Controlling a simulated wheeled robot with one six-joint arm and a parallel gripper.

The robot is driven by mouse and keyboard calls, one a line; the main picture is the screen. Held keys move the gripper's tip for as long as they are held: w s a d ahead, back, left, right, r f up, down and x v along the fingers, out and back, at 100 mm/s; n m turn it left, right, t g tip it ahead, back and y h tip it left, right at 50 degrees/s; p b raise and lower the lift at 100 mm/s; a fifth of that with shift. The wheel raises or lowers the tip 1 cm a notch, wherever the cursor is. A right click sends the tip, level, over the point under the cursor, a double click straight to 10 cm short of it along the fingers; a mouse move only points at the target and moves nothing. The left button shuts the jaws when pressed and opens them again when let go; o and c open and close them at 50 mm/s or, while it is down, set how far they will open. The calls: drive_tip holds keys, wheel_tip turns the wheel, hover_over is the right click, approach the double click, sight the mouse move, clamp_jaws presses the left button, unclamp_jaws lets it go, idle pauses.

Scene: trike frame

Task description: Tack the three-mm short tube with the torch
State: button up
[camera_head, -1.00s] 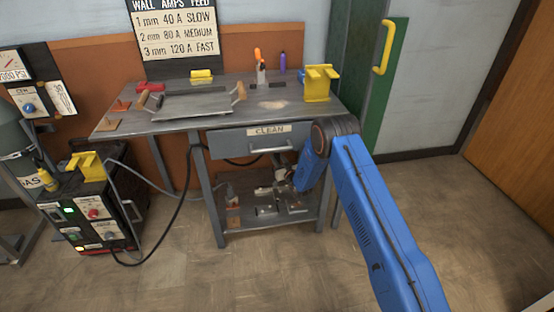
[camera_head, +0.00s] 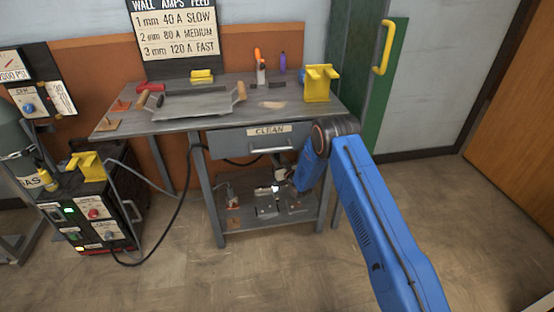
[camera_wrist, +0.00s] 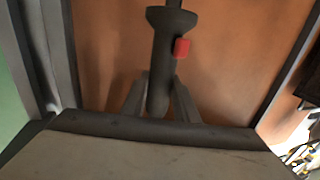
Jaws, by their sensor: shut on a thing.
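My gripper (camera_wrist: 159,90) is shut on the dark torch (camera_wrist: 165,45), which has a red button on its side and a flared collar beyond the fingers. In the head view my gripper (camera_head: 281,175) is low under the workbench, just above the lower shelf (camera_head: 250,226). A small bright white spot shows just below it. Grey blocks (camera_head: 267,210) stand on the shelf beneath the gripper. I cannot make out the three-mm short tube among them. The torch tip is outside the wrist view.
The workbench (camera_head: 190,121) has legs and a drawer (camera_head: 260,138) marked CLEAN above my gripper. The welding machine (camera_head: 100,215) stands at left, with a dark cable (camera_head: 181,200) running toward the bench. A chart (camera_head: 177,33) lists 3 mm as 120 A, FAST.

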drive_tip(key=shift+r, duration=0.1)
drive_tip(key=shift+r, duration=3.45)
